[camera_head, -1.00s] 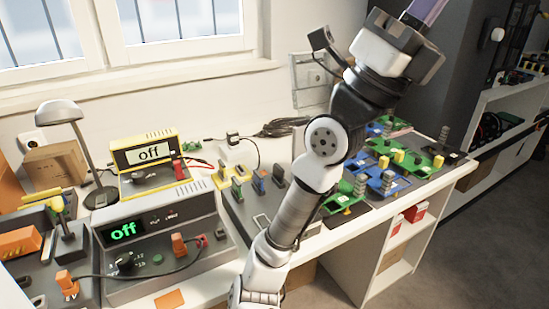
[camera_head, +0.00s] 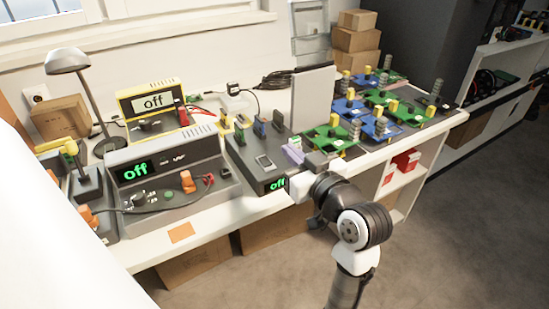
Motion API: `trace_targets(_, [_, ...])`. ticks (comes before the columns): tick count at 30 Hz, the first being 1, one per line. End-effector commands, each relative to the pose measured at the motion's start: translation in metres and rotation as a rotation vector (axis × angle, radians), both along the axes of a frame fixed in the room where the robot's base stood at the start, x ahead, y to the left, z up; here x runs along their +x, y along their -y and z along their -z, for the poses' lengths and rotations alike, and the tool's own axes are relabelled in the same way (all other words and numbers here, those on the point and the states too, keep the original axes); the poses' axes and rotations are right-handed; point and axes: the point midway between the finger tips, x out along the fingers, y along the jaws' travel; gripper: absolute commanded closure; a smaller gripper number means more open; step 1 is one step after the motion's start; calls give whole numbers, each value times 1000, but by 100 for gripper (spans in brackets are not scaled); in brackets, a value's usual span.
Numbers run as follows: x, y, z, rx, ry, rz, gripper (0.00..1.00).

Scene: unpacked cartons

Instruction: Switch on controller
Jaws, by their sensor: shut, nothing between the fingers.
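A dark grey box (camera_head: 243,165) with a green "off" display on its front edge stands mid-bench and looks like the controller. Small upright parts and a light-rimmed square (camera_head: 265,162) are on its top. My gripper (camera_head: 291,152) is shut and empty, its purple fingers pointing left over the box's right end. I cannot tell whether the fingertips touch it. A grey power supply (camera_head: 165,165) to its left also reads "off".
A light upright panel (camera_head: 312,98) stands behind my gripper. Green and blue circuit boards (camera_head: 375,125) with several pegs fill the bench to the right. A desk lamp (camera_head: 85,85) is at the left. Cartons (camera_head: 357,40) are stacked at the back. Open floor lies at the front right.

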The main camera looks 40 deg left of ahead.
Motion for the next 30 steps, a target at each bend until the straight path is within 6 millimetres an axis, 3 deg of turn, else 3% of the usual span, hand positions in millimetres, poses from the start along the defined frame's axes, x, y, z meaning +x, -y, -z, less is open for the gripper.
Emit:
trace_targets(1, [-3, 2, 11, -31, -17, -6, 100])
trace_targets(5, [-8, 3, 24, -73, -37, -17, 100])
trace_targets(17, [-8, 0, 26, -78, -40, -19, 100])
trace_targets(23, [1, -24, 28, -79, -42, -22, 100])
trace_targets(30, [21, -72, 34, -79, -41, -22, 100])
